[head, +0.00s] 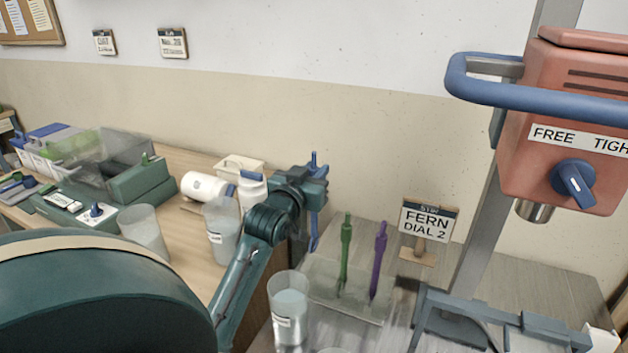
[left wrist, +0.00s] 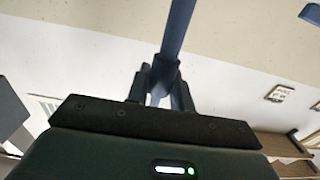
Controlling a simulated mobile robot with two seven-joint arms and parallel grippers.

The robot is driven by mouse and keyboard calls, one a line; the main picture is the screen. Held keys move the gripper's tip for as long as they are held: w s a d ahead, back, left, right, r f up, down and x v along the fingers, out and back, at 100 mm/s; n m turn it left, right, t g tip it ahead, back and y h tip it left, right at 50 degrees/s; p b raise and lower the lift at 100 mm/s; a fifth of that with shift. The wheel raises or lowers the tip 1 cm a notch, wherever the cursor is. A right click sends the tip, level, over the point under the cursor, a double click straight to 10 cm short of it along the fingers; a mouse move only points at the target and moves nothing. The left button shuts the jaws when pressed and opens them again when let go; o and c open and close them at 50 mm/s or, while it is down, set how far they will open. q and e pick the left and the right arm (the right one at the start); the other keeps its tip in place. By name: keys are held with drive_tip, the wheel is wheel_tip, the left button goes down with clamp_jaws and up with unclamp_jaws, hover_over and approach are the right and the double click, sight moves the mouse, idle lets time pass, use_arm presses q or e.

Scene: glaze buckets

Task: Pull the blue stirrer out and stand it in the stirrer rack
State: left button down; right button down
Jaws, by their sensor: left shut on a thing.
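My left gripper (head: 316,184) is shut on the blue stirrer (head: 314,236), which hangs about upright. Its top shows above the jaws and its lower end below them, clear of any bucket. In the left wrist view the blue stirrer (left wrist: 178,28) rises between the fingers (left wrist: 163,92). The stirrer rack (head: 322,287) is a clear, see-through stand with a green stirrer (head: 345,252) and a purple stirrer (head: 378,260) standing in it. The blue stirrer is behind and left of the green one in the picture; I cannot tell its height above the rack. My right gripper is not in view.
Clear buckets stand at the front (head: 291,312) and on the wooden table (head: 220,235), with another (head: 145,228) to its left. A sign reading FERN DIAL 2 (head: 426,220) stands behind the rack. A red mixer machine (head: 565,110) overhangs the right side.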

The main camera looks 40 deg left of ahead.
use_arm(q)
drive_tip(key=shift+f, duration=0.4)
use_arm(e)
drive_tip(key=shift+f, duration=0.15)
use_arm(q)
drive_tip(key=shift+f+b, duration=0.9)
drive_tip(key=shift+b, duration=0.3)
drive_tip(key=shift+f+b, duration=0.7)
drive_tip(key=shift+b, duration=0.15)
drive_tip(key=shift+f+b, duration=0.35)
drive_tip(key=shift+b, duration=0.05)
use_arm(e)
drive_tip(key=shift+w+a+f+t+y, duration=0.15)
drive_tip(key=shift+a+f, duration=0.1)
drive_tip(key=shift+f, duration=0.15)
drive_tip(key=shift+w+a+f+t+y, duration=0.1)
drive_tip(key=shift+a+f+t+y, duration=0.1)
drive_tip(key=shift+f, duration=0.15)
use_arm(q)
drive_tip(key=shift+p, duration=0.35)
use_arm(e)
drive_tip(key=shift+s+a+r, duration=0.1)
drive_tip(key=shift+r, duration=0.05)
use_arm(q)
drive_tip(key=shift+p, duration=0.35)
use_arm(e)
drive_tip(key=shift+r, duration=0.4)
